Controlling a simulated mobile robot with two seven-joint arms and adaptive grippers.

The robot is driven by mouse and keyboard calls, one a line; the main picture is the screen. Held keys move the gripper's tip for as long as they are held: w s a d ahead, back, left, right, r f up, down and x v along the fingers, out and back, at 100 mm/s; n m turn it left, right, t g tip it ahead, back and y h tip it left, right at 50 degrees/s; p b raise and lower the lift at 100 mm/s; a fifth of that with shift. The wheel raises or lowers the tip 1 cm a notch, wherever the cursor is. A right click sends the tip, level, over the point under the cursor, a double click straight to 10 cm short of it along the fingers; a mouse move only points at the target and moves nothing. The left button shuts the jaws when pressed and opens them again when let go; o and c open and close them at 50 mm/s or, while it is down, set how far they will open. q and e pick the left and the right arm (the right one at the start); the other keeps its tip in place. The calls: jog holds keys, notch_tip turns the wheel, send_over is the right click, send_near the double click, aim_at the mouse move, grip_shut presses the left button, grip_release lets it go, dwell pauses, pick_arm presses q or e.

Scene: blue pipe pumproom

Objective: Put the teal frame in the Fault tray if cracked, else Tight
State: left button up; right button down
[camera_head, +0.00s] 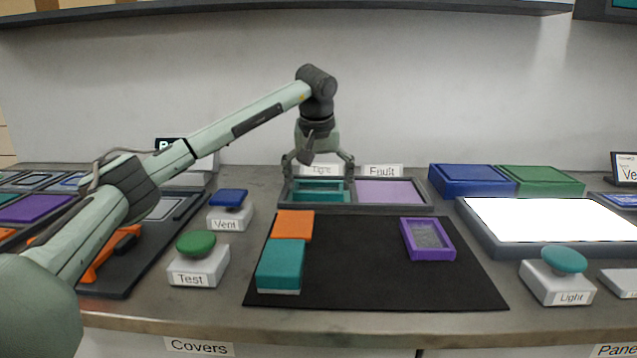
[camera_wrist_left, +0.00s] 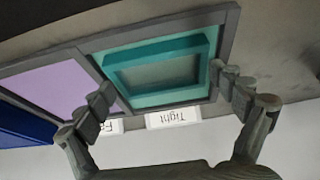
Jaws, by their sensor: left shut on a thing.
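The teal frame (camera_head: 318,183) is in the left, Tight compartment of the two-part tray (camera_head: 366,208) at the back of the bench. It also shows in the left wrist view (camera_wrist_left: 155,50), lying within the teal-floored compartment, with no crack that I can make out. My left gripper (camera_head: 318,171) is over that compartment, its fingers shut on opposite sides of the frame. In the wrist view the fingers (camera_wrist_left: 165,90) reach the frame's two ends. The lilac Fault compartment (camera_head: 390,191) is empty. My right gripper is not in view.
A black mat (camera_head: 350,265) in front holds a teal block (camera_head: 280,262), an orange block (camera_head: 293,225) and a purple frame (camera_head: 428,239). Vent (camera_head: 229,207), Test (camera_head: 197,258) and Light (camera_head: 558,273) buttons stand around it. A lit white panel (camera_head: 550,219) is at right.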

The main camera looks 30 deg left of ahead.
pick_arm(q)
jog(key=shift+f, duration=0.2)
jog(key=o, duration=1)
jog(key=shift+c, duration=0.2)
jog(key=shift+r, duration=0.1)
jog(key=shift+r, duration=0.3)
jog(key=v, duration=1.1)
jog(key=shift+r, duration=0.25)
jog(key=shift+s+d, duration=0.1)
